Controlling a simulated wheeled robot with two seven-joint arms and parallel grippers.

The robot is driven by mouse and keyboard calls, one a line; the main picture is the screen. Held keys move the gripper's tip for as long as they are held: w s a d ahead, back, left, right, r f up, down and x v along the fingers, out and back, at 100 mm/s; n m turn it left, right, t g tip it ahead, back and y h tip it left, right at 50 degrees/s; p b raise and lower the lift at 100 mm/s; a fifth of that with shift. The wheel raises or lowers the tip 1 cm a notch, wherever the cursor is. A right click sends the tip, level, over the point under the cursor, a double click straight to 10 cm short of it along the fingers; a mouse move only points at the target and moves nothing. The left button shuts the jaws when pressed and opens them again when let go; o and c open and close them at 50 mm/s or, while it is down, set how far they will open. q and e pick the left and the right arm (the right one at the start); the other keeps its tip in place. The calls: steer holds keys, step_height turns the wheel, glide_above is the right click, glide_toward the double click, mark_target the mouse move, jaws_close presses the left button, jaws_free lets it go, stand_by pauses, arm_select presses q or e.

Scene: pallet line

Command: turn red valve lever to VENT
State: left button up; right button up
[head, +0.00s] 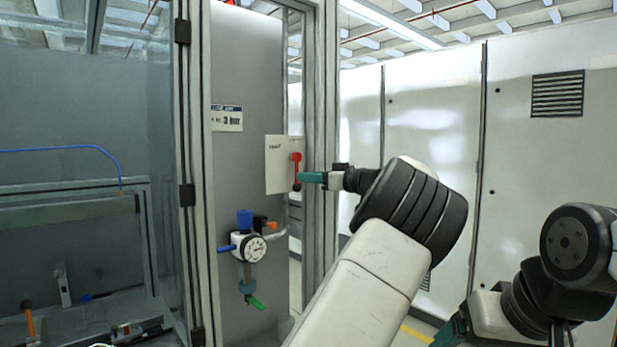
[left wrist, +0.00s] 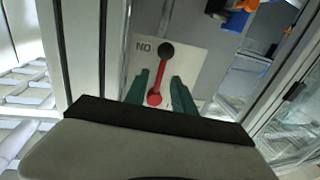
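The red valve lever (head: 296,170) sits on a pale plate (head: 279,165) on the grey panel. In the head view it hangs down from its round red hub. In the left wrist view the lever (left wrist: 160,76) runs from the red hub to a dark knob. My left gripper (head: 312,178) is at the lever from the right. Its green fingers (left wrist: 160,93) are apart, one on each side of the lever; contact cannot be told. The plate's lettering is too small to read fully. My right gripper (head: 450,332) shows only partly at the bottom edge.
Below the plate are a white gauge (head: 254,248) with a blue cap and handle, an orange part and a green-handled valve (head: 254,301). A metal frame post (head: 322,110) stands just right of the plate. Glass panels enclose the left side.

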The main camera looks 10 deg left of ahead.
mark_target(297, 183)
arm_select(q)
steer(key=x, duration=0.5)
steer(key=shift+a, duration=0.1)
jaws_close()
stand_by(1.3)
